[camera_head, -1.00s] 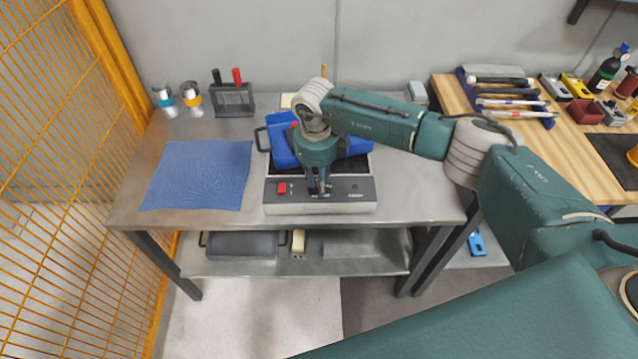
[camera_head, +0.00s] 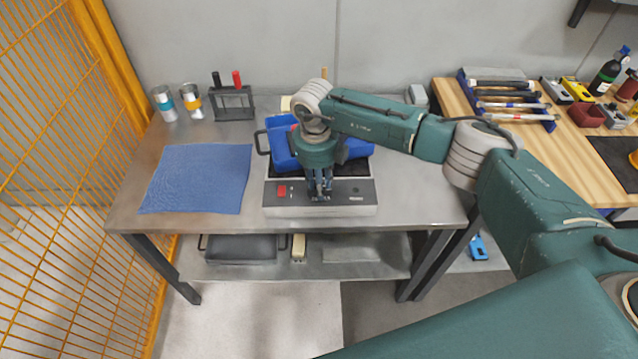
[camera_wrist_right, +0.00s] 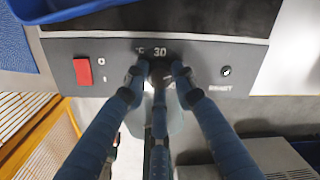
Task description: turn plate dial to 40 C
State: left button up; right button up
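The panel has a red switch (camera_head: 282,190), which also shows in the right wrist view (camera_wrist_right: 83,71), and a small round reset button (camera_wrist_right: 226,71). My right gripper (camera_head: 320,196) points down at the middle of the panel. In the right wrist view its fingertips (camera_wrist_right: 158,73) are gathered close together just below a "30" mark (camera_wrist_right: 160,52). The fingers hide the dial and its pointer. I cannot tell whether they grip it. My left gripper is not in view.
A blue bin (camera_head: 283,146) sits on the plate unit behind my gripper. A blue mat (camera_head: 198,178) lies to the left. Two small cans and a tool rack (camera_head: 234,103) stand at the back left. An orange mesh fence (camera_head: 60,180) borders the left side.

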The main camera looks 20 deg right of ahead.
jog(key=shift+o, duration=1.4)
jog(key=shift+s+d, duration=0.1)
jog(key=shift+d, duration=0.05)
notch_tip(320, 180, up, 12)
jog(key=shift+a, duration=0.35)
